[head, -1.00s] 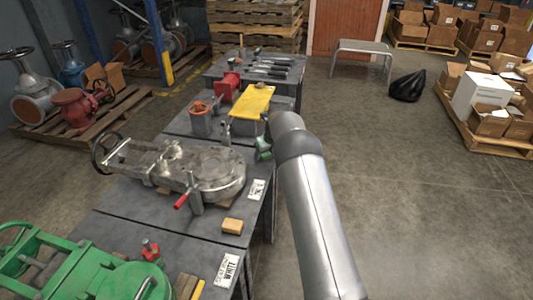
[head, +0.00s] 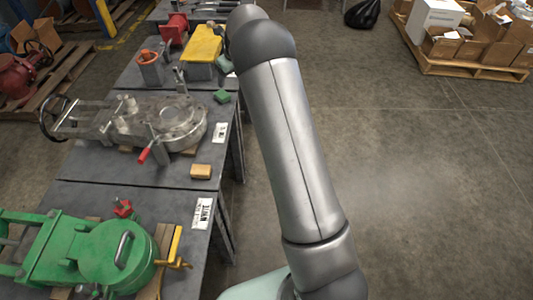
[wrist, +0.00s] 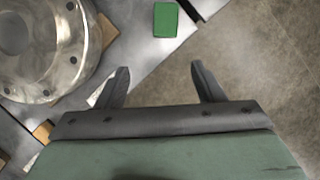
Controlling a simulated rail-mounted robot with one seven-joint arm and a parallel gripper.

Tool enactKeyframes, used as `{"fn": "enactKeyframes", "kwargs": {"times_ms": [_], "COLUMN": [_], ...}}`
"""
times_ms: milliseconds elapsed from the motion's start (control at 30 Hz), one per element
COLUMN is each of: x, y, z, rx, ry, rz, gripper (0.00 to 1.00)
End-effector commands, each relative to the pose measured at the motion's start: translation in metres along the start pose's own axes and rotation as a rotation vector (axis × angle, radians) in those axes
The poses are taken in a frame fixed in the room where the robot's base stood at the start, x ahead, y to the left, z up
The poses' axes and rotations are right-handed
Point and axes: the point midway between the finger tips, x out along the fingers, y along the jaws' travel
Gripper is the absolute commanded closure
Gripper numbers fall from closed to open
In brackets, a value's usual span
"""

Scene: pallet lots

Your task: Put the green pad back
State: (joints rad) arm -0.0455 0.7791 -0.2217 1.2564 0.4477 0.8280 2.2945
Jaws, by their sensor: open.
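The green pad (head: 221,96) lies flat on the grey table beside the metal valve, near the table's right edge. It also shows in the wrist view (wrist: 166,19), ahead of my gripper and apart from it. My gripper (wrist: 159,75) is open with nothing between its two dark fingers.
A grey metal valve (head: 178,122) with a red-handled lever lies left of the pad. A tan block (head: 201,171) sits on the table near a white label (head: 203,212).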

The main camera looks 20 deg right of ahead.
Motion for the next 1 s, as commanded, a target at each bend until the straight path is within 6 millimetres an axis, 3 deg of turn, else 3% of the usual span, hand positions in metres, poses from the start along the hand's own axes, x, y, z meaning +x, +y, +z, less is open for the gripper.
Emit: {"fn": "enactKeyframes", "kwargs": {"times_ms": [167, 267, 400, 600, 700, 800, 1000], "x": [-0.075, -0.116, -0.160, -0.192, -0.197, -0.198, -0.198], "y": [0.048, 0.089, 0.150, 0.219, 0.237, 0.246, 0.249], "z": [-0.055, -0.104, -0.185, -0.299, -0.337, -0.357, -0.364], "rx": [-0.524, -0.931, -1.517, -2.230, -2.450, -2.571, -2.616], "ry": [0.049, 0.076, 0.096, 0.092, 0.082, 0.074, 0.069], "rz": [0.057, 0.118, 0.224, 0.394, 0.466, 0.509, 0.527], "gripper": [0.38, 0.38, 0.38, 0.38, 0.38, 0.38, 0.38]}}
